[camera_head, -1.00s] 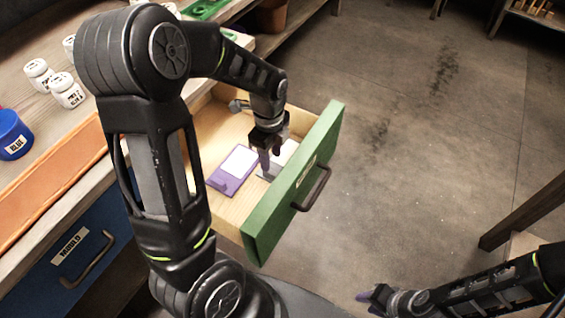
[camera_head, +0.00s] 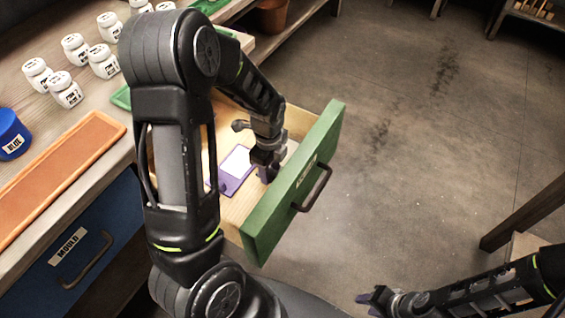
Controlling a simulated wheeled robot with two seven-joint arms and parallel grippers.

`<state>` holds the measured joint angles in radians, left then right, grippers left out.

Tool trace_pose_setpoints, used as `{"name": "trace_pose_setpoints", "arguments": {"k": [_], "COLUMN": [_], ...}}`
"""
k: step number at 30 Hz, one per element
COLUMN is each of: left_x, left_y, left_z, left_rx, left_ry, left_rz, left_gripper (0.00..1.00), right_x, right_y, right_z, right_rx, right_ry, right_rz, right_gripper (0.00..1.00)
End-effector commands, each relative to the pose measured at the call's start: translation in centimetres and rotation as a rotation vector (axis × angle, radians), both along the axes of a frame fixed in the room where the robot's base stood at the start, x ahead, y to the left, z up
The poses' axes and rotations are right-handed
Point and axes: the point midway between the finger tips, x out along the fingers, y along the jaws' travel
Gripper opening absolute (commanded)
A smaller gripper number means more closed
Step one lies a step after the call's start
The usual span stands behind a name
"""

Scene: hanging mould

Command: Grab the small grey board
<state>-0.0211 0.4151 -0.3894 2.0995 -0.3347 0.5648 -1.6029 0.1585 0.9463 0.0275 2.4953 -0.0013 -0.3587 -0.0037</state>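The small grey board (camera_head: 291,149) lies in the open green-fronted drawer (camera_head: 292,190). Only a pale part of it shows, because my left gripper covers most of it. My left gripper (camera_head: 268,174) points down into the drawer at the board, close to the drawer front. Its fingertips are small and partly hidden, so I cannot tell whether they touch or hold the board. My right gripper (camera_head: 368,297) is at the lower right, outside the drawer and far from the board. Its finger opening is unclear.
A purple board with a white panel (camera_head: 236,162) lies left of my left gripper in the drawer. The bench holds several white jars (camera_head: 67,90), a blue pot (camera_head: 12,135) and an orange tray (camera_head: 60,178). A shut blue drawer (camera_head: 75,250) is below.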

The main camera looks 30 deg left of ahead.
Motion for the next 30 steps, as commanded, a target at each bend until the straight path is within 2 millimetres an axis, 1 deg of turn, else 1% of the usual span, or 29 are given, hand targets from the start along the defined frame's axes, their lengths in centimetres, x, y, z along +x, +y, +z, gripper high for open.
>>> {"name": "trace_pose_setpoints", "arguments": {"k": [15,30], "left_x": [0.02,0.01], "left_y": [0.00,-0.01], "left_z": [0.09,0.09], "left_rx": [0.000,0.000], "left_ry": [0.000,0.000], "left_rz": [0.000,0.000], "left_gripper": [0.40,0.00], "right_x": [0.00,0.00], "right_y": [0.00,0.00], "right_z": [0.02,0.02], "right_rx": [0.000,0.000], "right_ry": [0.000,0.000], "right_rz": [0.000,0.000], "right_gripper": [0.34,0.34]}}
